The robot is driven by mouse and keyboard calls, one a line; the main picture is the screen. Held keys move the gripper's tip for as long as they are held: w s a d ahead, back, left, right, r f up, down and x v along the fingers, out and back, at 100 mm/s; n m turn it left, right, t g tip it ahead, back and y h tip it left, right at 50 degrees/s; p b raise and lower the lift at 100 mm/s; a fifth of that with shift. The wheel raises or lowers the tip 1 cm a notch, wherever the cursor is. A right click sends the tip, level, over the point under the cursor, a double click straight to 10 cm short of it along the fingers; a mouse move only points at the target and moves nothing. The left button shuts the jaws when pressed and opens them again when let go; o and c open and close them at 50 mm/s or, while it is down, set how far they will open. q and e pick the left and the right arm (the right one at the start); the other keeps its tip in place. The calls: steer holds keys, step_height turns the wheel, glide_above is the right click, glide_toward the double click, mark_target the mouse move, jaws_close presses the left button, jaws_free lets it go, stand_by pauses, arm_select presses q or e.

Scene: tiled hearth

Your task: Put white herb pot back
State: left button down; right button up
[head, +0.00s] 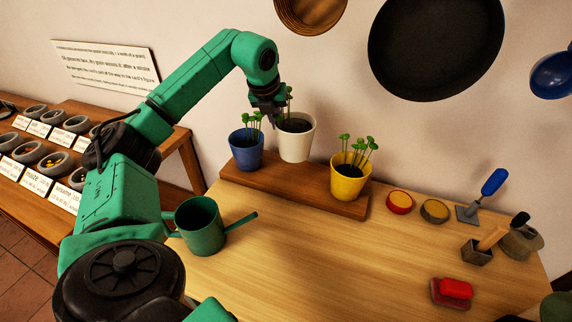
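The white herb pot (296,144), with dark soil and green sprouts, is between the blue herb pot (246,155) and the yellow herb pot (348,186). My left gripper (270,112) reaches down to its left rim and appears shut on it. The pot looks upright, and its base appears raised a little above the wooden board (290,188). The fingertips are small and partly hidden against the rim. The blue and yellow pots stand on the board on either side. My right gripper is not in view.
A green watering can (200,226) stands on the table in front of the board. Red and dark round tins (399,202), a blue-handled tool (481,197) and a red block (454,290) are to the right. A black pan (435,45) hangs above. The table's middle is clear.

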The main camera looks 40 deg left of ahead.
mark_target(281, 138)
arm_select(q)
steer(key=f, duration=0.2)
steer(key=d+f, duration=0.1)
steer(key=f, duration=0.1)
steer(key=shift+d+f, duration=0.15)
steer(key=shift+f, duration=0.15)
steer(key=f, duration=0.2)
steer(key=f+p, duration=0.1)
steer(key=shift+a+f, duration=0.3)
steer(key=shift+f, duration=0.1)
steer(key=shift+d, duration=0.15)
steer(key=c, duration=1.4)
jaws_free()
steer(key=shift+f, duration=0.2)
steer(key=o, duration=0.3)
steer(key=shift+o, duration=0.2)
steer(key=shift+s, duration=0.1)
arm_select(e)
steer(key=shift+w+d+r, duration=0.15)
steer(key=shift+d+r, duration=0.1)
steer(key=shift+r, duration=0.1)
